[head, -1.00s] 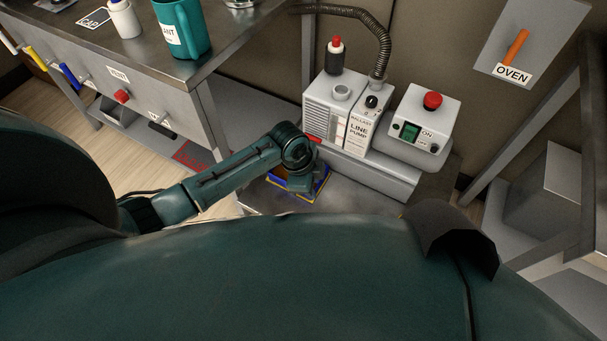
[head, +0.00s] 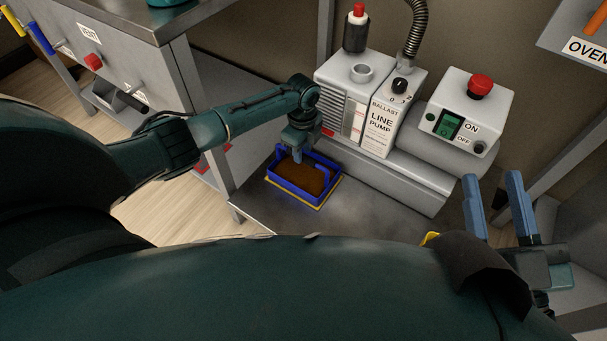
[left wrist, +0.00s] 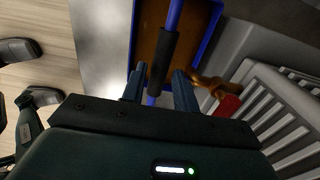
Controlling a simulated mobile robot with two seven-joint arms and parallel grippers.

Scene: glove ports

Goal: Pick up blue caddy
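The blue caddy (head: 291,192) is a shallow blue tray with a brown inside, standing on a yellow-edged patch on the low grey shelf beside the pump. My left gripper (head: 299,156) reaches down over its far left part. In the left wrist view the caddy's blue rim (left wrist: 211,32) and its handle with a black grip (left wrist: 164,58) show. The handle runs between the two fingers of my left gripper (left wrist: 158,80), which stand apart with gaps to it. My right gripper (head: 498,205) is open and empty at the lower right, away from the caddy.
The line pump (head: 352,92) stands close behind and right of the caddy, with a switch box (head: 466,112) beside it. A steel bench (head: 150,50) is on the left. Bare shelf (head: 375,212) lies right of the caddy.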

